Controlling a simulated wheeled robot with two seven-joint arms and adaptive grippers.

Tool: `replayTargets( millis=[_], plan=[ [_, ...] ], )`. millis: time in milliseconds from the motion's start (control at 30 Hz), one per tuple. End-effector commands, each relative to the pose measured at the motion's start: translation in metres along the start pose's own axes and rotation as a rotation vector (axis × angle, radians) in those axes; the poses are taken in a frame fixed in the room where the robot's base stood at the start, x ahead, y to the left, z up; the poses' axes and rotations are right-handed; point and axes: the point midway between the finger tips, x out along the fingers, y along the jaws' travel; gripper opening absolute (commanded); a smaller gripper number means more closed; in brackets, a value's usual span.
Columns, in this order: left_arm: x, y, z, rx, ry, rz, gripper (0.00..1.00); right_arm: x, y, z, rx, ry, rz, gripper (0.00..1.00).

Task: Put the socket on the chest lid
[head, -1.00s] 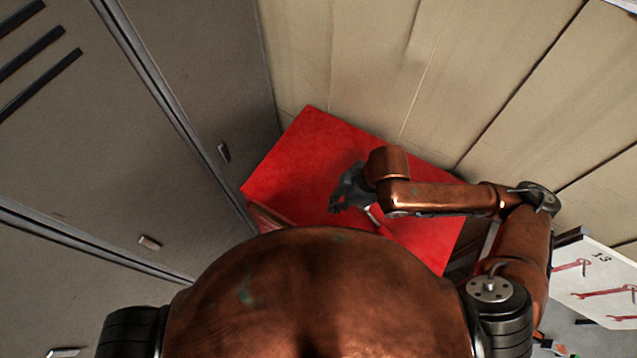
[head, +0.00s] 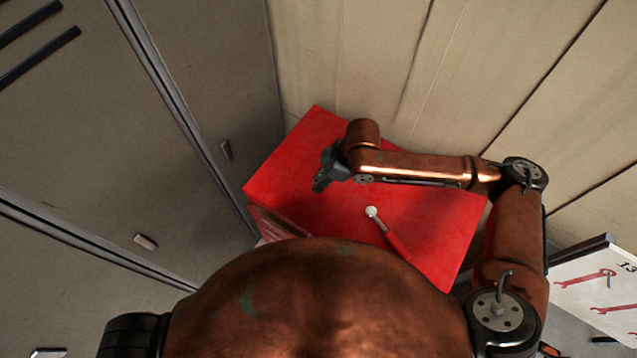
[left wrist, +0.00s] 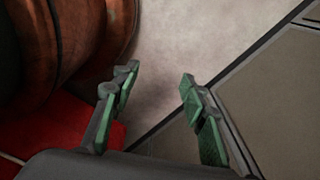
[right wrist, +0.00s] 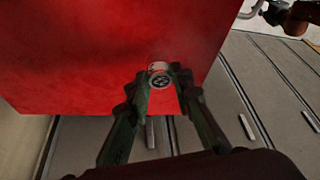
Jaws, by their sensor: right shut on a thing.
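The red chest lid (head: 300,155) lies below my right arm in the head view. It also fills much of the right wrist view (right wrist: 90,60). My right gripper (head: 321,184) is over the lid's left part. In the right wrist view the gripper (right wrist: 158,88) is shut on a small round metal socket (right wrist: 159,76), held between its fingertips over the red surface. Whether the socket touches the lid cannot be told. My left gripper (left wrist: 158,88) is open and empty in the left wrist view, above a pale floor. It is not seen in the head view.
A ratchet with a red handle (head: 397,243) and a silver head lies on the lid, right of my right gripper. Grey lockers (head: 190,100) stand at the left. A pale panelled wall (head: 480,80) is behind. A white board with wrench drawings (head: 600,290) is at the right.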

Motion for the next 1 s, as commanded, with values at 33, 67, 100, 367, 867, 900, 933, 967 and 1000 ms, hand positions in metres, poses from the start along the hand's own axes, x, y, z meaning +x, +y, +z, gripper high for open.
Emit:
replayTargets(
  millis=[33, 67, 100, 367, 867, 900, 933, 967, 1000],
  plan=[
    [-0.002, -0.001, 0.004, 0.0, -0.005, -0.001, 0.4, 0.004, 0.003, -0.001, 0.001, 0.001, 0.0, 0.0],
    [-0.002, -0.001, 0.003, 0.0, -0.004, -0.001, 0.4, 0.006, 0.004, -0.001, 0.001, 0.001, 0.0, 0.0],
    [-0.002, -0.001, 0.001, 0.001, -0.001, -0.001, 0.4, 0.009, 0.005, -0.001, 0.001, 0.001, 0.0, 0.0],
    [-0.011, -0.004, -0.035, 0.007, 0.044, -0.003, 0.4, 0.03, 0.009, 0.004, 0.002, -0.002, -0.002, 0.0],
    [-0.015, -0.003, -0.022, 0.004, 0.027, -0.003, 0.4, 0.05, 0.009, 0.011, -0.001, 0.0, 0.0, 0.0],
    [-0.015, -0.003, -0.019, 0.004, 0.024, -0.003, 0.4, 0.049, 0.009, 0.011, -0.002, 0.0, 0.0, 0.24],
    [-0.015, -0.003, -0.019, 0.004, 0.023, -0.002, 0.4, 0.049, 0.009, 0.011, -0.002, 0.0, 0.0, 0.26],
    [-0.015, -0.003, -0.018, 0.004, 0.022, -0.003, 0.4, 0.049, 0.009, 0.012, -0.001, 0.0, 0.0, 0.28],
    [-0.015, -0.003, -0.018, 0.004, 0.023, -0.003, 0.4, 0.049, 0.009, 0.012, -0.001, 0.0, 0.0, 0.3]
  ],
)
